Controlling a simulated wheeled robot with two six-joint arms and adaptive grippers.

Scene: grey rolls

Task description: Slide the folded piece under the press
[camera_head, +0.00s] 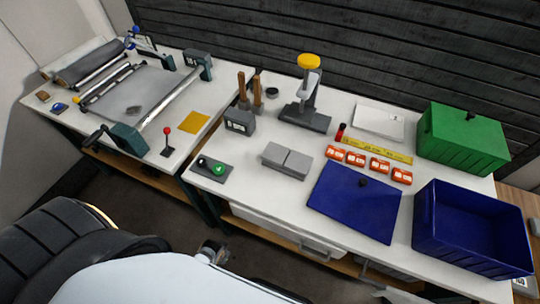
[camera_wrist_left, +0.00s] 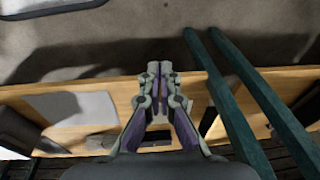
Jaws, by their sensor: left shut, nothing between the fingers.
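The press (camera_head: 308,95), with a yellow knob on top and a dark grey base, stands at the back of the white table. A grey two-part block (camera_head: 287,160), which looks like the folded piece, lies flat on the table in front of the press, apart from it. My left gripper (camera_wrist_left: 159,70) is shut and empty in the left wrist view, below table height over the grey floor. A small grey part (camera_head: 211,253) low in the head view may be the same gripper. My right gripper is not in view.
A blue board (camera_head: 355,205), orange packs (camera_head: 379,165), a yellow ruler (camera_head: 378,150) and a button box (camera_head: 213,168) surround the block. A blue crate (camera_head: 470,230) and green box (camera_head: 463,138) stand at right. Table legs (camera_wrist_left: 222,85) and a wooden shelf (camera_wrist_left: 205,95) are close to my left gripper.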

